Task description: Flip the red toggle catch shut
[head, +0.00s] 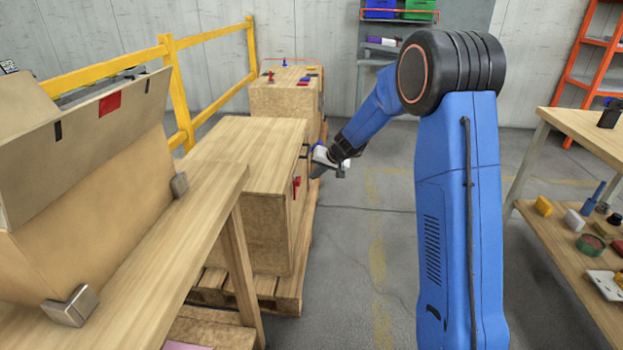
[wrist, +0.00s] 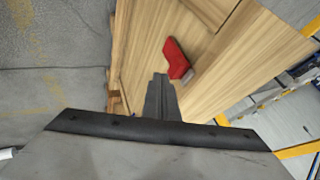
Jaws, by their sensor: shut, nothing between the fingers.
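The red toggle catch (head: 296,187) is on the side face of the wooden crate (head: 246,150), below the edge of its lid. In the wrist view the red catch (wrist: 176,58) shows as a bent red piece against the wood, just beyond and slightly right of the fingertips. My gripper (head: 308,153) is beside that crate face, a little above and behind the catch. In the wrist view my gripper (wrist: 160,80) has its fingers together and empty. I cannot tell whether the fingertips touch the catch.
A bench (head: 205,205) with a cardboard box (head: 85,180) stands front left. Another crate (head: 285,98) with small parts on top is behind. A yellow rail (head: 180,85) runs along the left. A shelf table (head: 580,255) is at right; the floor between is open.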

